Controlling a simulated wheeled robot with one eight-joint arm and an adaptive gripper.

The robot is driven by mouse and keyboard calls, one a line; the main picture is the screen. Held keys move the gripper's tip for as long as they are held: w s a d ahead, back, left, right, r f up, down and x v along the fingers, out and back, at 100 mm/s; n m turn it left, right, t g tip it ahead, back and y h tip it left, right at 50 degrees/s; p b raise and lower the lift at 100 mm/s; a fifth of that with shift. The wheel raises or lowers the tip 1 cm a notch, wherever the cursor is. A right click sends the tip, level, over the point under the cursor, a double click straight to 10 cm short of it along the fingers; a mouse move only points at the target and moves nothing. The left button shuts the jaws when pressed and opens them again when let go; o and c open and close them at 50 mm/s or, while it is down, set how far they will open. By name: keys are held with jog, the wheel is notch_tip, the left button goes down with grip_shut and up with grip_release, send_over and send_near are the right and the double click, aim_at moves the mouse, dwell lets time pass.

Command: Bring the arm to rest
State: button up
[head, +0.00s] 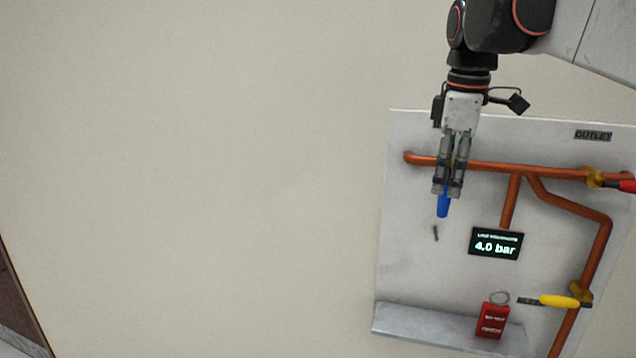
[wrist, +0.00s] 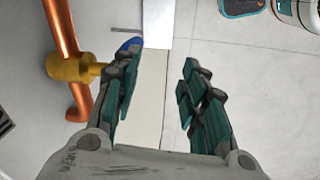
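My gripper (head: 447,190) hangs fingers down in front of the copper tube (head: 540,171) on the wall panel. In the wrist view my gripper (wrist: 158,80) has its two fingers well apart, with nothing between them. A blue handle end (head: 443,206) shows just below the fingers; in the wrist view the blue piece (wrist: 130,45) lies outside the left finger, by the brass valve (wrist: 72,68) on the tube. The fingers partly hide it. I cannot tell whether a finger touches it.
The panel bears a display reading 4.0 bar (head: 496,244), a yellow-handled valve (head: 560,301), a red handle (head: 628,186) at the right edge and a shelf (head: 420,321) with a red padlock-like tag (head: 493,320). The wall left of the panel is bare.

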jog(key=s+a+f+m+t, duration=0.25)
jog(key=s+f+m, duration=0.35)
jog(key=s+f, duration=0.55)
jog(key=s+a+f+m+t, duration=0.25)
jog(key=s+f+m, duration=0.5)
jog(key=f, duration=0.75)
notch_tip(320, 180, down, 38)
jog(key=s+n+b, duration=0.1)
jog(key=b, duration=3.6)
jog(key=shift+d+r+b, duration=0.15)
jog(key=shift+d+b, duration=0.2)
jog(key=shift+d, duration=0.05)
